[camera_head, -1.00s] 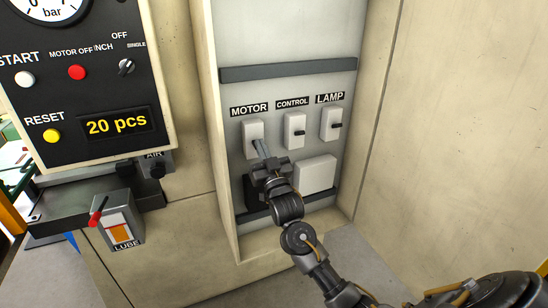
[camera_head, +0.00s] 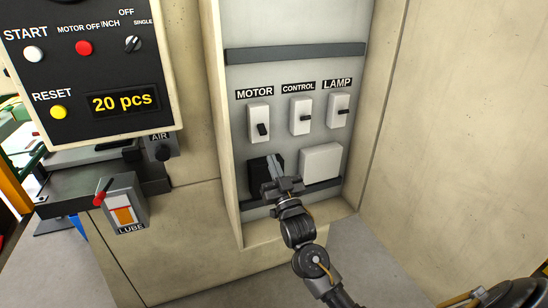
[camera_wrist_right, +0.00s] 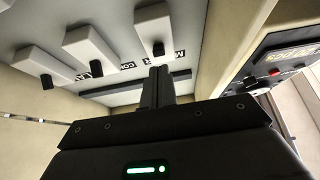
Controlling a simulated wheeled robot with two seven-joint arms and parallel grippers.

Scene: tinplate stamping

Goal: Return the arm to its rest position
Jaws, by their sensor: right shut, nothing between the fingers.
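My right gripper (camera_head: 274,166) is shut and empty. In the head view it is below the MOTOR switch (camera_head: 259,122), in front of a dark block at the foot of the electrical panel. The MOTOR switch is a white box with a black lever that points downward. In the right wrist view the shut fingers (camera_wrist_right: 157,85) stand near the panel, with the lever of one switch (camera_wrist_right: 158,48) just beyond their tips. The left gripper is not in view.
The CONTROL switch (camera_head: 301,116), the LAMP switch (camera_head: 338,110) and a blank white box (camera_head: 320,161) are on the panel. The control box (camera_head: 80,60), reading 20 pcs, and the LUBE unit (camera_head: 124,211) are at left. Beige wall (camera_head: 450,130) stands at right; grey floor (camera_head: 375,265) is clear.

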